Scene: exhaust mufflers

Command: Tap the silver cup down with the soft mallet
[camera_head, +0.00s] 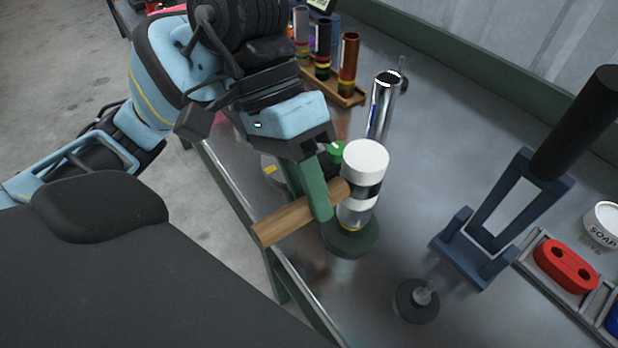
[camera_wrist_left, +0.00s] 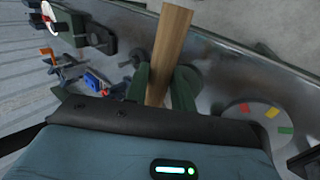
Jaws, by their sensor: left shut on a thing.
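My left gripper (camera_head: 309,198) is shut on the wooden handle (camera_head: 285,221) of the soft mallet. The handle also shows between the fingers in the left wrist view (camera_wrist_left: 172,45). The mallet head (camera_head: 366,160) is white with a dark band and stands upright. Directly below it in the head view, a silver cup (camera_head: 354,217) with a yellow line shows in part on a round dark green base (camera_head: 350,242). The head hides the cup's top; I cannot tell whether they touch. My right gripper is not in view.
A tall chrome tube (camera_head: 384,100) stands behind the mallet. Several coloured tubes stand in a wooden rack (camera_head: 345,94) at the back. A blue stand (camera_head: 480,250) with a black cylinder, a round dark foot (camera_head: 417,301) and a tray with a red block (camera_head: 565,266) are at right.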

